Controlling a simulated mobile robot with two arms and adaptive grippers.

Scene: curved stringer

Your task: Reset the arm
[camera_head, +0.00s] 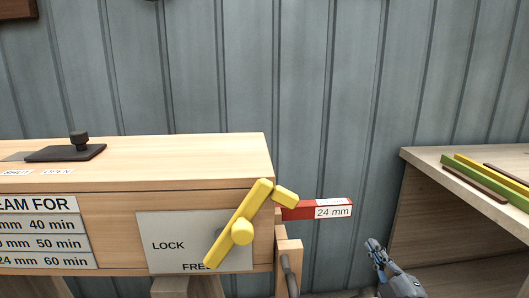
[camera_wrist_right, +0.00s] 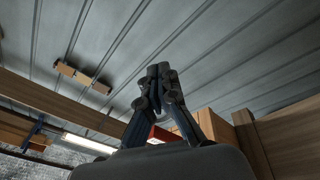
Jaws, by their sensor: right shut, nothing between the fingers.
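My right gripper (camera_head: 374,246) is at the lower right in the head view, pointing up, in front of the grey wall between the steam box and the right-hand bench. Its fingers are closed together and empty, and they also show in the right wrist view (camera_wrist_right: 158,72). It touches nothing that I can see. My left gripper is in neither view. A yellow lever (camera_head: 240,225) stands tilted on the box front, over a plate marked LOCK and FREE.
The wooden box (camera_head: 150,160) fills the left, with a black knobbed plate (camera_head: 66,152) on top. A red "24 mm" tag (camera_head: 318,210) sticks out from its right end. A bench (camera_head: 480,185) with green and brown strips stands right.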

